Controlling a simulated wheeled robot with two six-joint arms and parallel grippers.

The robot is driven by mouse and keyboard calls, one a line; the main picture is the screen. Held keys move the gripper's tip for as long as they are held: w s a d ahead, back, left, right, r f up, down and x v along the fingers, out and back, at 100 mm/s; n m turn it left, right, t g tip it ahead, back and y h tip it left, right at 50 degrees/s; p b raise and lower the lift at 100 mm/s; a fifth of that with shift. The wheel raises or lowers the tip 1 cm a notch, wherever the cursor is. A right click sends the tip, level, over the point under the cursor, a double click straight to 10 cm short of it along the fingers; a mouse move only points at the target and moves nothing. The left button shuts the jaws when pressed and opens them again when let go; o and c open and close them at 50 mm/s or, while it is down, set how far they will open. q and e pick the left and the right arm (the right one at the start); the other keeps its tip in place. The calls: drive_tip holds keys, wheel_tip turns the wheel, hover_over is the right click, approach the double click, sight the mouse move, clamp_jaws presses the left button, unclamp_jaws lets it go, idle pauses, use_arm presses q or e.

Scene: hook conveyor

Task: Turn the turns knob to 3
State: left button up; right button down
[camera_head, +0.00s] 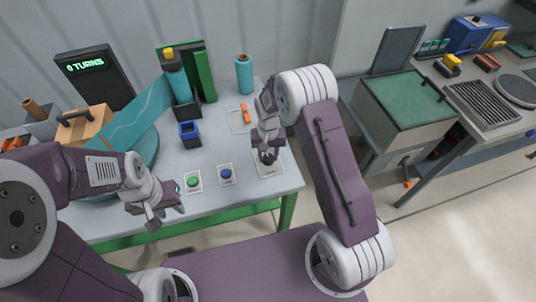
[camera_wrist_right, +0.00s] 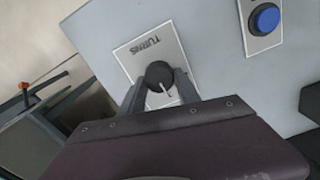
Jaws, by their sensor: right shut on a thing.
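The black turns knob (camera_wrist_right: 159,76) sits on a white plate (camera_wrist_right: 140,50) lettered "TURNS" in the right wrist view. A white pointer line shows on its top; I see no number scale there. In the head view the knob (camera_head: 268,157) is at the right front of the grey table. My right gripper (camera_wrist_right: 160,88) is shut on the knob, one finger on each side of it. The display (camera_head: 85,65) at the back left reads "0 TURNS" in green. My left gripper (camera_head: 165,210) hangs by the table's front edge, away from the knob; its fingers look apart, with nothing between them.
A green button (camera_head: 193,182) and a blue button (camera_head: 226,173) lie left of the knob. An orange switch (camera_head: 246,113) on a plate is behind it.

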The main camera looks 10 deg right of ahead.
sight(269, 155)
drive_tip(key=shift+w, duration=0.1)
idle(0.3)
drive_tip(key=c, duration=0.9)
unclamp_jaws()
wheel_tip(269, 155, up, 9)
drive_tip(key=shift+r+b, duration=0.1)
drive_tip(key=shift+b, duration=0.35)
